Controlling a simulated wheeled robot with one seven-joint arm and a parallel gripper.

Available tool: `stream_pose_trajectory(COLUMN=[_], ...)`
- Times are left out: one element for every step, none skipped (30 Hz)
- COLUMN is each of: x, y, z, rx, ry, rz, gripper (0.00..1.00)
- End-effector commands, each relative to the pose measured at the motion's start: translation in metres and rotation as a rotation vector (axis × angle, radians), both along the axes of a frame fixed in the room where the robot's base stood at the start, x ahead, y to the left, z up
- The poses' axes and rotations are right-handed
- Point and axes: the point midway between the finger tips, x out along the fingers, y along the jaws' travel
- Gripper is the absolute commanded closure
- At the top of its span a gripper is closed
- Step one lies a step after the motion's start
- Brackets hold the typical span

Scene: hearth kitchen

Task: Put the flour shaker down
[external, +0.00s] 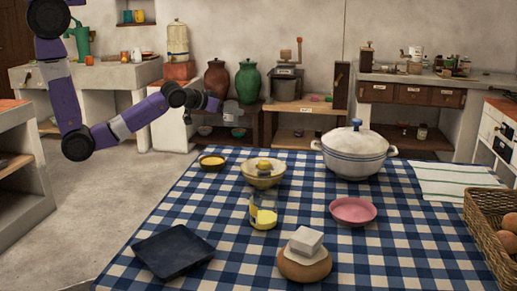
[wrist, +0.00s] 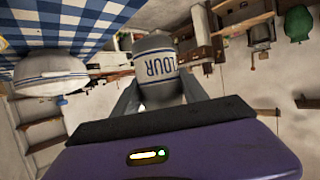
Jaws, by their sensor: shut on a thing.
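The flour shaker (wrist: 157,64) is a pale cylinder with dark bands and a "FLOUR" label that reads upside down in the wrist view. My gripper (wrist: 160,92) is shut on it, one finger on each side; the fingers hide part of its sides. In the external view my gripper (external: 211,103) is up in the air beyond the far left part of the table, in front of the back shelves. The shaker is small and hard to make out there. The table (external: 190,208) has a blue-and-white checked cloth.
On the table stand a white lidded pot (external: 354,153), a pink bowl (external: 353,211), a bowl with a yellow thing (external: 263,178), a small dish (external: 212,162), a dark tray (external: 173,250) and a basket (external: 490,222). Bare cloth shows between them.

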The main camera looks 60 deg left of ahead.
Motion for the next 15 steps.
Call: stream_pose_trajectory(x=[-0.001, 0.0, -0.001, -0.001, 0.0, 0.0, -0.001, -0.001, 0.0, 0.0, 0.0, 0.0, 0.0, 0.0, 0.0], y=[0.0, 0.0, 0.0, 0.0, 0.0, 0.0, 0.0, 0.0, 0.0, 0.0, 0.0, -0.001, -0.001, 0.0, 0.0], z=[-0.015, -0.022, -0.031, -0.038, -0.044, -0.052, -0.057, -0.062, -0.066, -0.069, -0.072, -0.074, -0.075, -0.077, -0.08], rx=[0.0, 0.0, 0.0, 0.001, 0.0, 0.0, 0.0, -0.001, 0.0, 0.0, 0.0, 0.0, -0.001, 0.0, 0.0], ry=[0.005, 0.005, 0.004, 0.005, 0.003, 0.004, 0.003, 0.003, 0.001, 0.001, 0.0, 0.0, -0.001, 0.0, 0.0], rz=[0.001, 0.0, 0.0, 0.0, 0.0, 0.0, 0.0, -0.001, -0.001, -0.001, -0.001, -0.001, -0.001, -0.001, -0.001], gripper=[0.95, 0.95, 0.95, 0.95, 0.95, 0.95, 0.95, 0.95, 0.95, 0.95, 0.95, 0.95, 0.95, 0.95, 0.95])
